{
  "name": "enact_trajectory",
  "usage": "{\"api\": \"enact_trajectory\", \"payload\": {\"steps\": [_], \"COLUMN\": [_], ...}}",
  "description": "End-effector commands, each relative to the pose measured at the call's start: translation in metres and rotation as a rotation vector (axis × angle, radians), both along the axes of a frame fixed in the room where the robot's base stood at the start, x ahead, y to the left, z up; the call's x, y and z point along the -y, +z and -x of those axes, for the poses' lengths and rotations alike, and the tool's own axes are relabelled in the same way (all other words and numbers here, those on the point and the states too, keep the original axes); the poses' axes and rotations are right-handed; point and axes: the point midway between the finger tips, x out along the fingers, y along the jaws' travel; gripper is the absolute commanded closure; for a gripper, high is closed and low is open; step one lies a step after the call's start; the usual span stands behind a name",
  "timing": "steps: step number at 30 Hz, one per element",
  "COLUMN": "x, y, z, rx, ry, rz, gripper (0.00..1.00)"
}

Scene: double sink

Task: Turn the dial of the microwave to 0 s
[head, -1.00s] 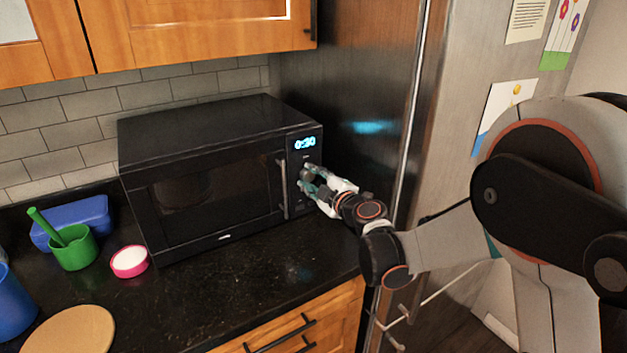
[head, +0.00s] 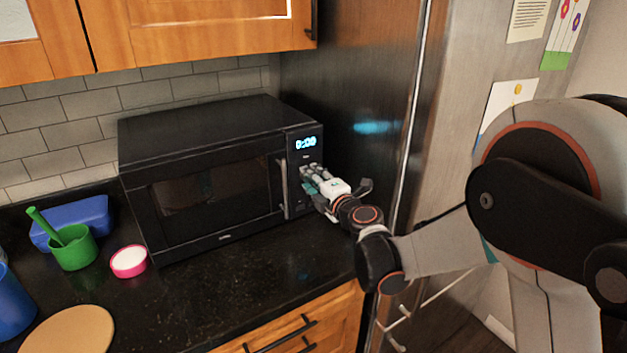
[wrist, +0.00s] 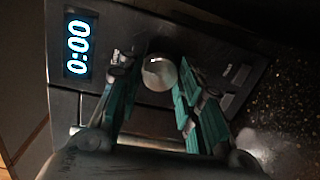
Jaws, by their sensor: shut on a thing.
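The black microwave (head: 210,190) stands on the counter with its door shut. Its display (head: 306,143) reads 0:00, and the display (wrist: 78,48) reads the same in the wrist view. The round, shiny dial (wrist: 160,73) sits on the control panel, between my fingertips in the wrist view. My gripper (head: 308,177) is at the panel and shut on the dial, with one teal-padded finger on each side of it. In the head view my fingers hide the dial.
The fridge (head: 345,100) stands close on the right of the microwave. The door handle (head: 283,180) is just left of the panel. A green cup (head: 75,250), a pink dish (head: 128,262) and a blue container (head: 85,217) are on the counter at left.

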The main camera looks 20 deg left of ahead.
Motion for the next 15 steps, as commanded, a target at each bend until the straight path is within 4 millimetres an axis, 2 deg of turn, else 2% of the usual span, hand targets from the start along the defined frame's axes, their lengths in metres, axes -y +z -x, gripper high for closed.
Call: {"api": "enact_trajectory", "payload": {"steps": [11, 12, 14, 15], "x": [-0.0005, -0.0005, -0.0004, -0.0004], "y": [0.0000, 0.0000, 0.0000, 0.0000], "z": [0.0001, 0.0001, 0.0000, 0.0000], "rx": [0.003, 0.003, 0.003, 0.003], "ry": [0.001, 0.001, 0.001, 0.000], "rz": [0.003, 0.003, 0.003, 0.003], "gripper": [0.91, 0.63, 0.49, 0.47]}}
